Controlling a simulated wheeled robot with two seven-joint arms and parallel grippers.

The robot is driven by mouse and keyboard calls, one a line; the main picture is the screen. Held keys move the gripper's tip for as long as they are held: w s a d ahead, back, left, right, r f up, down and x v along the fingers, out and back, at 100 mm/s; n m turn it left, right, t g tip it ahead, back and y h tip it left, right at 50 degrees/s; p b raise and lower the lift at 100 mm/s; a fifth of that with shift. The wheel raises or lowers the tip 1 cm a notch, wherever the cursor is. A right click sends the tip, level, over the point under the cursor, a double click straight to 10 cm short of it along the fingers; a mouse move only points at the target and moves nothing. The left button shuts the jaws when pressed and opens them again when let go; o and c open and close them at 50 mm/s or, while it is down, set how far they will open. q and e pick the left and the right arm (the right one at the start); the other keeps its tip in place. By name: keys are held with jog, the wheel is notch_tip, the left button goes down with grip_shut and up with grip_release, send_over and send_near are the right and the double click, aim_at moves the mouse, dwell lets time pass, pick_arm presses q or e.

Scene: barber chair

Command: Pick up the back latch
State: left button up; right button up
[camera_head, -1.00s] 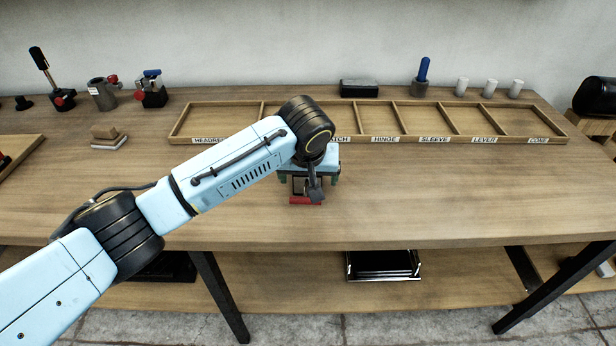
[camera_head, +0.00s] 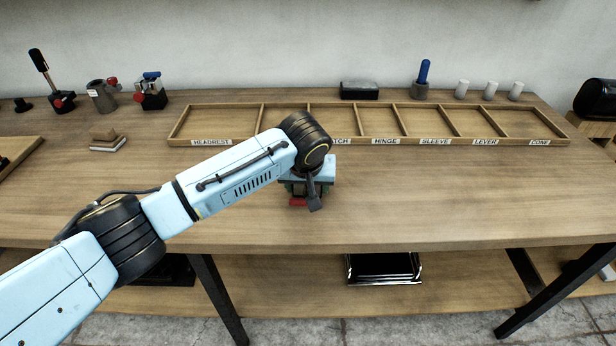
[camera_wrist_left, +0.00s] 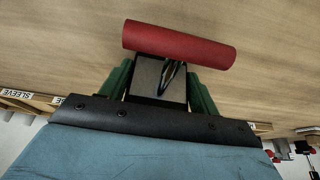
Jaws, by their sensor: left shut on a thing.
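The back latch shows in the left wrist view as a dark block with a red cylindrical handle (camera_wrist_left: 180,45) across its end. In the head view only its red part (camera_head: 298,202) shows, low over the table beneath my wrist. My left gripper (camera_head: 300,190) points down there, mostly hidden by my own wrist. In the left wrist view its green fingers (camera_wrist_left: 160,90) close on both sides of the dark block. I cannot tell whether the latch touches the table. My right gripper is in neither view.
A wooden tray (camera_head: 368,139) with labelled compartments lies behind the gripper. Clamps and a lever (camera_head: 60,100) stand at the back left. White cups (camera_head: 490,90) and a blue-handled tool (camera_head: 422,75) stand at the back right. The tabletop right of the gripper is clear.

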pick_arm(q)
jog(key=shift+r, duration=0.15)
